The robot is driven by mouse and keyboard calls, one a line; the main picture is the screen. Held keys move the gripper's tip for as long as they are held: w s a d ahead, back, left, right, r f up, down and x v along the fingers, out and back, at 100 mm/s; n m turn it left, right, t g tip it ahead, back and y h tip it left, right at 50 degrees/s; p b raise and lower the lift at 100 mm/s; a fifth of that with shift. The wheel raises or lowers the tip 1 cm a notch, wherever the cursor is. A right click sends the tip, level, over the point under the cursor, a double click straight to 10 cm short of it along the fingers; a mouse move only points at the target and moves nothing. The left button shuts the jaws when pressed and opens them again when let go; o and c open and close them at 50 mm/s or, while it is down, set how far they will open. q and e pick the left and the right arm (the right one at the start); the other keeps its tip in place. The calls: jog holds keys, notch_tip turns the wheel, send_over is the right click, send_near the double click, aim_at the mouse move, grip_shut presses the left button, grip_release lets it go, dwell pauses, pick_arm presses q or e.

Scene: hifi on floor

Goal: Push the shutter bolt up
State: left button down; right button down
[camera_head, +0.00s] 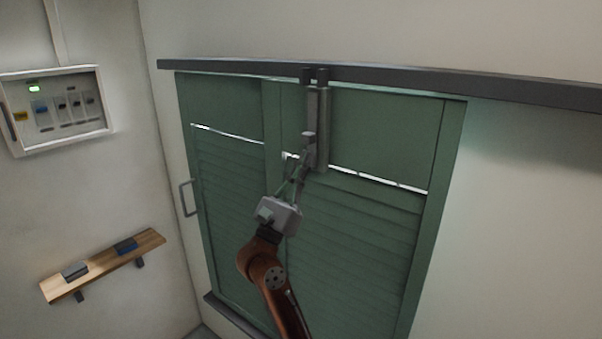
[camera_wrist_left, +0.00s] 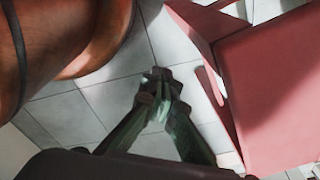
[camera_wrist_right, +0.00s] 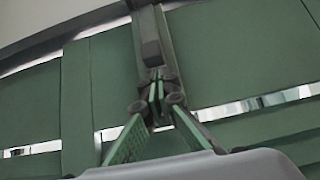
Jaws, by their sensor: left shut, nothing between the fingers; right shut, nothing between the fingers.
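The grey shutter bolt (camera_head: 312,105) runs upright on the green shutters (camera_head: 375,135), its upper end close to the dark top rail. A small block-like knob (camera_head: 308,136) sticks out low on it. My right gripper (camera_head: 304,156) is shut and empty, its fingertips just below the knob. In the right wrist view the knob (camera_wrist_right: 151,52) stands just above the shut fingertips (camera_wrist_right: 158,90). I cannot tell whether they touch. My left gripper (camera_wrist_left: 161,88) is shut and empty over the tiled floor, away from the shutters; it is out of the head view.
The dark rail (camera_head: 440,82) crosses above the shutters. A grey handle (camera_head: 188,198) is at their left edge. On the left wall are a breaker box (camera_head: 58,108) and a wooden shelf (camera_head: 103,263) with two small dark items. The wall on the right is bare.

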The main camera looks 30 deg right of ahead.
jog(key=shift+r, duration=0.55)
notch_tip(320, 180, up, 4)
jog(key=p, duration=0.3)
jog(key=shift+a+r, duration=0.1)
jog(key=shift+r, duration=0.05)
jog(key=shift+f, duration=0.5)
jog(key=b, duration=0.6)
send_near(306, 140)
jog(key=f, duration=0.4)
jog(key=shift+s+a+f, duration=0.15)
jog(key=shift+s+a, duration=0.05)
jog(key=shift+a, duration=0.2)
